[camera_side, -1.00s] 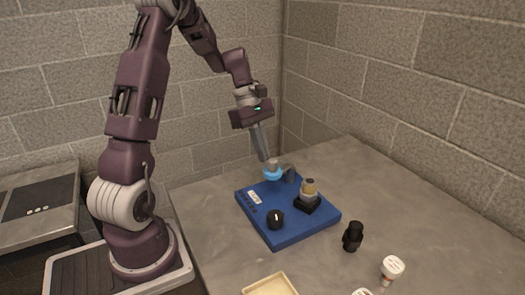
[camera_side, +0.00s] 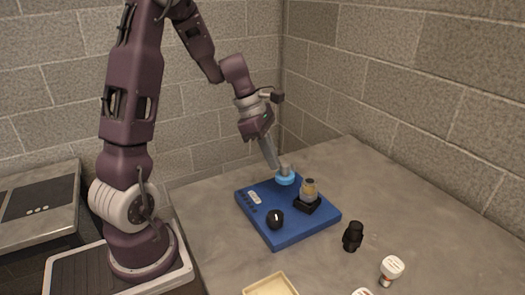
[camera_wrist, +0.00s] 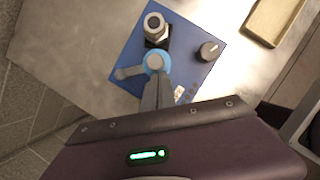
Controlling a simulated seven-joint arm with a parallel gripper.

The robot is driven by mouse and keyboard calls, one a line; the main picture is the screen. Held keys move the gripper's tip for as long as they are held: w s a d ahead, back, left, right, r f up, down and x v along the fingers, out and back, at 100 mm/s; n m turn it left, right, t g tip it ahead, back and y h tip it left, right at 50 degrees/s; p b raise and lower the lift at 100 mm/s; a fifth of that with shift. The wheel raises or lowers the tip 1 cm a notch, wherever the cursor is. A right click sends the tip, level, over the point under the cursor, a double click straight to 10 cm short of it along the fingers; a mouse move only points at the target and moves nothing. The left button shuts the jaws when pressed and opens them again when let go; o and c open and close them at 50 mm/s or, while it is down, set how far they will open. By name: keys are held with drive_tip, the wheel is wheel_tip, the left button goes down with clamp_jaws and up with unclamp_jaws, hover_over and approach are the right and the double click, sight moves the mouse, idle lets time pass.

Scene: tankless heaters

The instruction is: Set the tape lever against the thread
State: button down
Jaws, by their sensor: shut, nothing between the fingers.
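The tape lever is a grey arm (camera_wrist: 130,72) on the blue base, with a light-blue tape roll (camera_side: 285,180) on its end. The roll (camera_wrist: 148,56) lies close beside the threaded fitting (camera_side: 310,189), which stands upright in a black holder. The fitting (camera_wrist: 154,24) has a pale body and a dark opening on top. I cannot tell whether the roll touches the thread. My gripper (camera_side: 277,168) is shut and empty, pointing down with its fingertips at the roll. In the wrist view its fingers (camera_wrist: 160,78) hide part of the roll. The lever's pivot is mostly hidden in the side view.
A black knob (camera_side: 275,218) sits on the near part of the blue base (camera_side: 290,236). A small black part (camera_side: 353,236), a white-capped jar (camera_side: 392,268) and a beige tray (camera_side: 270,285) lie nearer the camera. Brick walls stand behind the table.

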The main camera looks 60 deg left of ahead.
sight(285, 166)
drive_tip(key=shift+w+d+n+t+y, duration=0.15)
drive_tip(key=shift+w+d+n, duration=0.1)
drive_tip(key=shift+d+n, duration=0.3)
drive_tip(key=shift+w+d+n+t+y, duration=0.15)
drive_tip(key=shift+w+d+n, duration=0.15)
drive_tip(key=shift+n, duration=0.35)
drive_tip(key=shift+w+d, duration=0.2)
drive_tip(key=shift+d, duration=0.2)
drive_tip(key=shift+w+d, duration=0.1)
drive_tip(key=shift+d, duration=0.05)
drive_tip(key=s+a+r, duration=0.4)
drive_tip(key=s+r, duration=0.3)
drive_tip(key=r, duration=0.2)
drive_tip(key=shift+r, duration=0.15)
drive_tip(key=shift+a, duration=0.1)
